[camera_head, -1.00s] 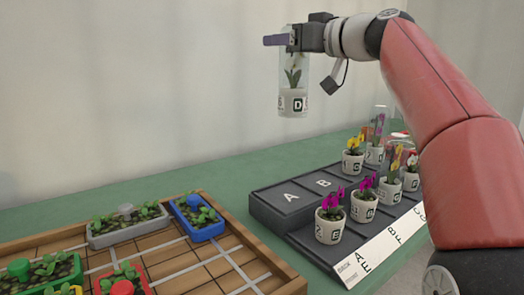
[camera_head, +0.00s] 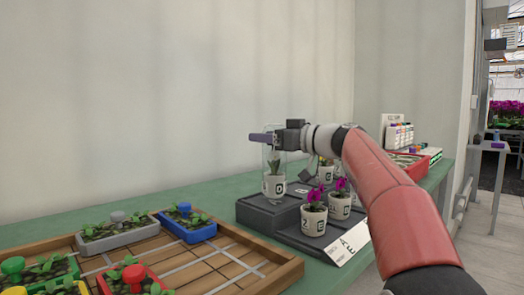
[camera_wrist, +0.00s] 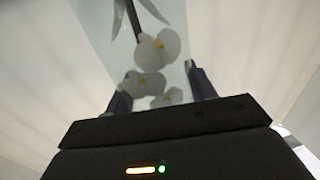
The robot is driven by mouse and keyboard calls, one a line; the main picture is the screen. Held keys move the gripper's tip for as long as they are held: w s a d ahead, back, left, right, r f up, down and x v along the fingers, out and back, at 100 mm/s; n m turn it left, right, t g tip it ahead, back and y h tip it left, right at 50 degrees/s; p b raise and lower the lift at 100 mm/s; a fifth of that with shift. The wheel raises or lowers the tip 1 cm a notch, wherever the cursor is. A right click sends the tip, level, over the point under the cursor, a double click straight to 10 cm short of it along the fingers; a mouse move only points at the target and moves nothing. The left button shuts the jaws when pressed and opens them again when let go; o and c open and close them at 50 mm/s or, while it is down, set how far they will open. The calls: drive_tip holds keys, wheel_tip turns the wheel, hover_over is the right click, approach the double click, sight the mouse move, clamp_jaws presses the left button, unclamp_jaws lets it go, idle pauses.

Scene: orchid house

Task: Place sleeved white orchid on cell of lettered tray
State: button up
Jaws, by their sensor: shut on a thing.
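The sleeved white orchid (camera_head: 275,187) is a pale pot marked D with a clear sleeve, upright over the back left cell of the dark lettered tray (camera_head: 262,219). My gripper (camera_head: 264,139) is shut on the sleeve near its top. I cannot tell whether the pot touches the cell; it hides that cell's letter. In the wrist view, the white blooms (camera_wrist: 158,48) show between my dark fingers. Two magenta orchids (camera_head: 314,215) (camera_head: 340,202) stand in the tray's front cells. My arm hides the tray's right part.
A wooden tray (camera_head: 287,270) with seedling boxes in grey (camera_head: 120,238), blue (camera_head: 188,228), red and green lies at left. The wall is close behind the green bench (camera_head: 165,190). A red-rimmed tray (camera_head: 425,165) stands farther right. Green bench surface is clear behind the wooden tray.

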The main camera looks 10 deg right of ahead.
drive_tip(key=shift+f, duration=0.75)
drive_tip(key=shift+a+r, duration=0.1)
drive_tip(key=o, duration=1.5)
drive_tip(key=b+v, duration=0.2)
drive_tip(key=v, duration=1)
drive_tip(key=shift+b, duration=0.3)
